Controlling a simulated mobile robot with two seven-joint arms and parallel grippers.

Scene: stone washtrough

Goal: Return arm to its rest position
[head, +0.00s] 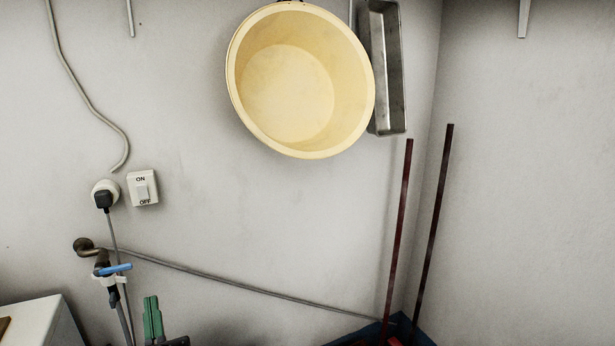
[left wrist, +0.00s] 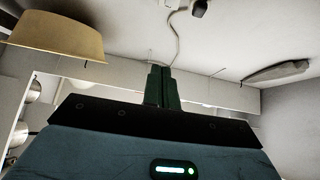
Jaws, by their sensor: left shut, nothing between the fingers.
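My left gripper (head: 153,318) shows at the bottom of the head view, left of centre. Its two green fingers point up and lie together, shut with nothing between them. In the left wrist view the same green fingers (left wrist: 160,86) stand side by side in the middle, closed and empty. The gripper is apart from the tap and the wall fittings in the head view. Most of the left arm is out of the head view. My right gripper is not in view.
A cream basin (head: 289,88) and a metal tray (head: 385,75) hang on the wall. A tap with a blue handle (head: 115,268), a plug (head: 103,198) and a switch (head: 142,188) are left. Two dark red poles (head: 400,230) (head: 433,220) lean in the corner.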

